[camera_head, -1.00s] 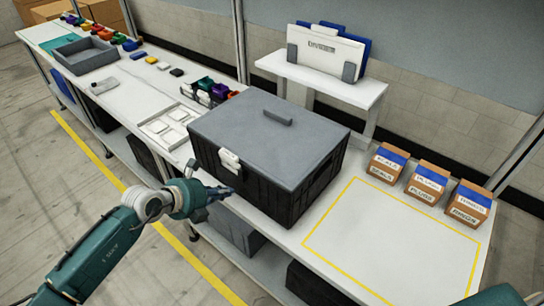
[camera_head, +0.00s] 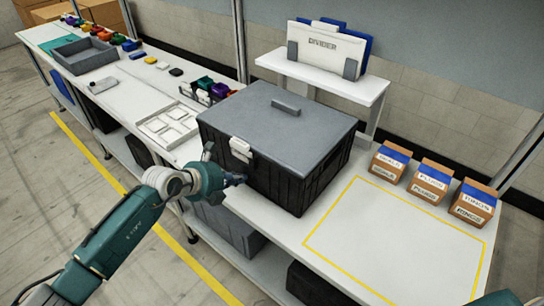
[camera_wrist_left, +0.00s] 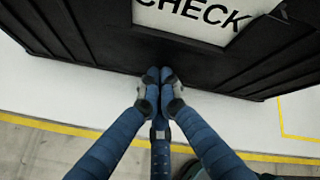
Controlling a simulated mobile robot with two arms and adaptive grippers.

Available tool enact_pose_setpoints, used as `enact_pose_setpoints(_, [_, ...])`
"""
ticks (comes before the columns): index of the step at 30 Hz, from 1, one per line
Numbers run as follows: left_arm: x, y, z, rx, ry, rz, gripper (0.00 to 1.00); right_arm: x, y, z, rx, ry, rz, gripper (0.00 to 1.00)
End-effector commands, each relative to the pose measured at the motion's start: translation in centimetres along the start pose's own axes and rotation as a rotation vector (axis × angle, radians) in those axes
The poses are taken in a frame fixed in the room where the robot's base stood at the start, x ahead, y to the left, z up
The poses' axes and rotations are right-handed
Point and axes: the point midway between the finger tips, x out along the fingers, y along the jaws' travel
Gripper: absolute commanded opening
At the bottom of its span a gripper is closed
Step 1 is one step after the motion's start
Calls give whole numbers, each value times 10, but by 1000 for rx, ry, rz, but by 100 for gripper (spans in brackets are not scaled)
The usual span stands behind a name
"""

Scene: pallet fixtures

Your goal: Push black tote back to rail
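A white raised shelf (camera_head: 345,88) with a divider stands behind the tote. Three labelled cardboard boxes (camera_head: 430,182) stand to the right, beyond an empty yellow-outlined area (camera_head: 400,240). A white sectioned tray (camera_head: 165,128) and small coloured bins (camera_head: 205,88) lie to the left.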

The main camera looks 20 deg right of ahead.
Motion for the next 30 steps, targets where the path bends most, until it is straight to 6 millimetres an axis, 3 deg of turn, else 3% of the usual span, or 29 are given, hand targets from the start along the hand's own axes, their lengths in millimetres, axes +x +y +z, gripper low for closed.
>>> enact_pose_setpoints(30, [50,-28,27,1,-3,-4,0,44,-4,4,0,0,-4,46])
